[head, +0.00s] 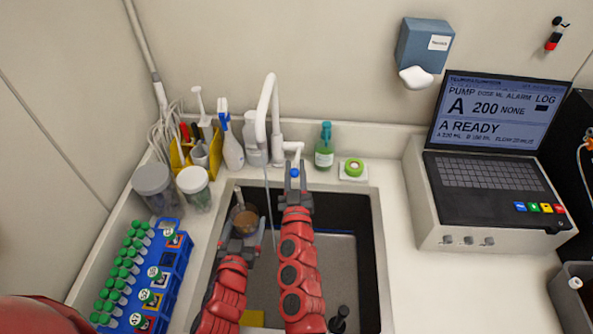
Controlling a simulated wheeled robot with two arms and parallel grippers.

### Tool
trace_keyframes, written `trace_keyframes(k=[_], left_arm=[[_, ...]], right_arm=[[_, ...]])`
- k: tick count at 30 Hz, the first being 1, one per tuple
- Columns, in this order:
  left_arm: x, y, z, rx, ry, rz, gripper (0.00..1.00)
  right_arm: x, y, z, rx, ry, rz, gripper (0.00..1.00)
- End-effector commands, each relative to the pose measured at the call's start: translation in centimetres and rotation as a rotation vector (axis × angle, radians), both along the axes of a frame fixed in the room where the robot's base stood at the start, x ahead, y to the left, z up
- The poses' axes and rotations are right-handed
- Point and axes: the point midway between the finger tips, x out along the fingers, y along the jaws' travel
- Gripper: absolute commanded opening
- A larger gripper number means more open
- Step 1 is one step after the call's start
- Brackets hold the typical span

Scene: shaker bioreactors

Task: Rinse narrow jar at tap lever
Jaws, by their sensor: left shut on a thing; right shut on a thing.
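The narrow jar (246,221), a clear vessel with brownish contents, is over the left part of the sink. My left gripper (240,240) is shut on it from the front. The white tap (265,100) arches over the sink, and a thin stream of water (270,215) falls from its spout just right of the jar. The tap lever (297,148) is to the right of the spout, with a blue tip (295,172). My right gripper (294,181) is shut on the lever at this tip. My fingers partly hide the jar and the lever.
The dark sink (345,265) has a yellow item and a black item near its front. A green bottle (324,147) and tape roll stand behind the sink; a console (490,180) stands right.

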Motion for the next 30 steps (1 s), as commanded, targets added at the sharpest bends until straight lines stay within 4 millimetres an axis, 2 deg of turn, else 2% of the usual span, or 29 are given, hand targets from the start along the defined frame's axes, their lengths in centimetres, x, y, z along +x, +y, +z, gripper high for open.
trace_keyframes(k=[2,3,5,17,23,30], left_arm=[[0.0,0.0,0.1,0.0,-0.001,0.0,0.23],[0.0,0.0,0.1,0.0,-0.001,0.0,0.23],[0.0,0.0,0.1,0.0,-0.001,0.0,0.23],[0.0,0.0,-0.2,0.0,-0.001,0.0,0.23],[0.0,0.0,-1.3,0.0,-0.001,0.0,0.23],[0.0,0.0,-2.5,0.0,-0.001,0.0,0.23]], right_arm=[[0.0,-0.1,0.1,0.001,-0.001,-0.003,0.0],[0.0,-0.1,0.1,0.001,-0.001,-0.003,0.34],[0.0,-0.1,0.1,0.0,-0.001,-0.002,0.45],[-0.6,-0.1,-0.1,0.002,0.0,-0.002,0.46],[-3.7,-0.5,-0.9,0.001,0.001,-0.001,0.46],[-9.0,-1.0,-1.8,-0.001,0.004,0.002,0.46]])
